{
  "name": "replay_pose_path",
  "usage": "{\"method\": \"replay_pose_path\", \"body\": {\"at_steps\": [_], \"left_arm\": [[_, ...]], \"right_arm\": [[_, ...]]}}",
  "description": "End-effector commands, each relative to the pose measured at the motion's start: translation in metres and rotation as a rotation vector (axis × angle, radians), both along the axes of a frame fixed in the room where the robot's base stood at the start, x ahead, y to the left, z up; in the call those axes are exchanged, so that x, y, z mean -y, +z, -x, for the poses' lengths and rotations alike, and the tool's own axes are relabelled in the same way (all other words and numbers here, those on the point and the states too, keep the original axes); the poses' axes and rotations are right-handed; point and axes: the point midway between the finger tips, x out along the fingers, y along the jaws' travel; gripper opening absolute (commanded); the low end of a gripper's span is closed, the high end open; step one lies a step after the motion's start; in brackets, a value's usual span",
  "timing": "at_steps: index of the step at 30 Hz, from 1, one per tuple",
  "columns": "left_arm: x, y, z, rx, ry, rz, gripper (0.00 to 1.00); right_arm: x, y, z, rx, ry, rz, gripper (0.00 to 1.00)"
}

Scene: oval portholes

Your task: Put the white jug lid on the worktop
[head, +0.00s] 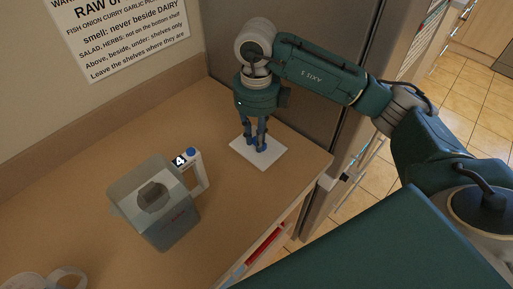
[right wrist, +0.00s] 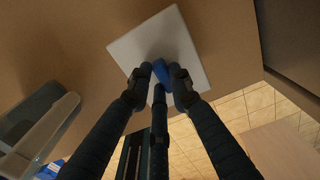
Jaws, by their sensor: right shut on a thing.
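The white jug lid (head: 241,147) is a flat white square with a blue knob. It is at the worktop's right end, close to the edge; I cannot tell whether it touches the surface or hovers just above. My right gripper (head: 261,148) points down and is shut on the lid's knob. In the right wrist view the lid (right wrist: 132,47) is beyond the fingertips (right wrist: 162,74), with the blue knob between them. The grey see-through jug (head: 170,222) stands open on the worktop (head: 110,145) to the left, its white handle marked 4. My left gripper is not in view.
A clear container (head: 62,277) is cut off at the bottom left. A dark grey upright panel (head: 330,75) stands behind the worktop's right end. A printed sign (head: 125,35) hangs on the wall. Bare worktop lies between the jug and the lid.

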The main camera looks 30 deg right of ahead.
Motion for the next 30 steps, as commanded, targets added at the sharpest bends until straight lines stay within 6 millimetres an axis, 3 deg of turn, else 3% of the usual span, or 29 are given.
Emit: {"method": "replay_pose_path", "body": {"at_steps": [14,26,27,29,30], "left_arm": [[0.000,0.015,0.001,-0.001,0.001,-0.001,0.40],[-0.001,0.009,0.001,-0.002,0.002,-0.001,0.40],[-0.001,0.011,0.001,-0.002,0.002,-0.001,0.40],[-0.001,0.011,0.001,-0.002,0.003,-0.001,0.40],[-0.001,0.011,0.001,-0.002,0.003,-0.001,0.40]], "right_arm": [[0.000,-0.053,0.000,-0.001,-0.002,0.000,0.00],[0.000,-0.060,0.000,0.001,-0.001,0.001,0.00],[0.000,-0.059,0.000,0.001,-0.001,0.001,0.25],[0.000,-0.058,0.000,0.001,-0.001,0.001,0.37],[0.000,-0.058,0.000,0.000,-0.001,0.001,0.38]]}}
